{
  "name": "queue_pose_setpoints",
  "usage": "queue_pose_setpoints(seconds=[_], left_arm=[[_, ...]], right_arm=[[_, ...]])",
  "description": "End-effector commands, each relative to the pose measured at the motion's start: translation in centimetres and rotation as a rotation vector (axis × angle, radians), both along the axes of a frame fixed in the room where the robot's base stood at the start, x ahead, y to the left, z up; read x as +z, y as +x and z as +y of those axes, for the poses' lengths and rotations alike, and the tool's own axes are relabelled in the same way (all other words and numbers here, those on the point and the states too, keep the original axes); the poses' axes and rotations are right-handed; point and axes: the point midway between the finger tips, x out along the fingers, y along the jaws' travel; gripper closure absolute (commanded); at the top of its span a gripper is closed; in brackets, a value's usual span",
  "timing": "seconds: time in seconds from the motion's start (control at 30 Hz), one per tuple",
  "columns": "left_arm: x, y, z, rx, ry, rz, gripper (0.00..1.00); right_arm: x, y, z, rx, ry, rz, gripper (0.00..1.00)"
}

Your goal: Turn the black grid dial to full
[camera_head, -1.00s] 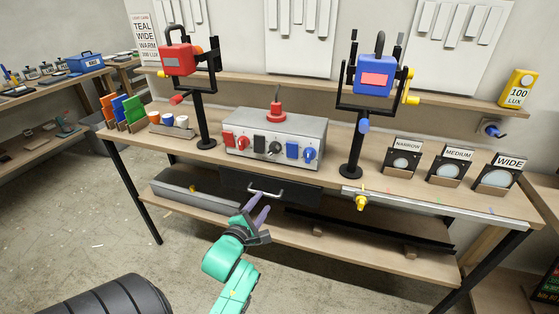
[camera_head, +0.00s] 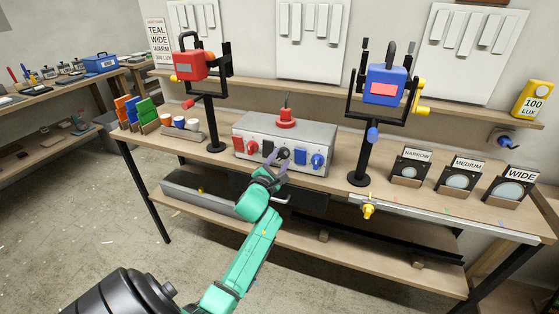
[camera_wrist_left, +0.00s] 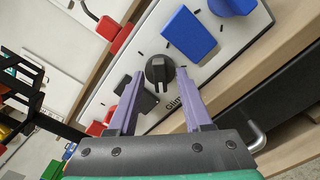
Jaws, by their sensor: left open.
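The grey control box (camera_head: 318,133) stands on the bench with red, black and blue dials on its front. The black dial (camera_head: 284,154) is in the middle; in the left wrist view the black dial (camera_wrist_left: 158,70) lies just ahead, between the fingertips. A black block (camera_wrist_left: 143,100) sits beside it, partly behind a finger. My left gripper (camera_head: 270,172) is open and empty in front of the box; its two purple fingers also show in the left wrist view (camera_wrist_left: 160,78). I cannot tell if they touch the dial. My right gripper is not in view.
A red lamp (camera_head: 193,65) and a blue lamp (camera_head: 387,86) stand on posts either side of the box. A blue dial (camera_head: 317,160) and blue block are close right of the black dial. A drawer handle (camera_wrist_left: 256,136) lies below the box.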

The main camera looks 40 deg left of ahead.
Motion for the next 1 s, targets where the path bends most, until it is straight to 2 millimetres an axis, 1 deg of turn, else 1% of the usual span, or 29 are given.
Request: queue_pose_setpoints(seconds=[0.13,0.17,0.2,0.27,0.3,0.7,0.87,1.0], left_arm=[[0.0,0.0,0.0,0.000,0.000,0.000,0.50],[0.0,0.0,0.0,0.000,0.000,0.000,0.54],[0.0,0.0,0.0,0.000,0.000,0.000,0.69],[0.0,0.0,0.0,0.000,0.000,0.000,0.92],[0.0,0.0,0.0,0.000,0.000,0.000,1.00],[0.0,0.0,-0.1,0.000,0.029,0.012,1.00],[0.0,-0.1,-0.1,0.000,0.095,0.035,1.00],[0.1,0.0,-0.1,0.001,0.184,0.067,1.00]], right_arm=[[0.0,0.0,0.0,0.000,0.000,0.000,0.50],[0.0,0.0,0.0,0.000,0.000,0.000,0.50],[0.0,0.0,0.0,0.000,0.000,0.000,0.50],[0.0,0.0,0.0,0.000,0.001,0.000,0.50],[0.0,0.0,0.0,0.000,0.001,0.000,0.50],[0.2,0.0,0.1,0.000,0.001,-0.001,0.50],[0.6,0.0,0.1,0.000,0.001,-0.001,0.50],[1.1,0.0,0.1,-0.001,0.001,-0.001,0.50]])
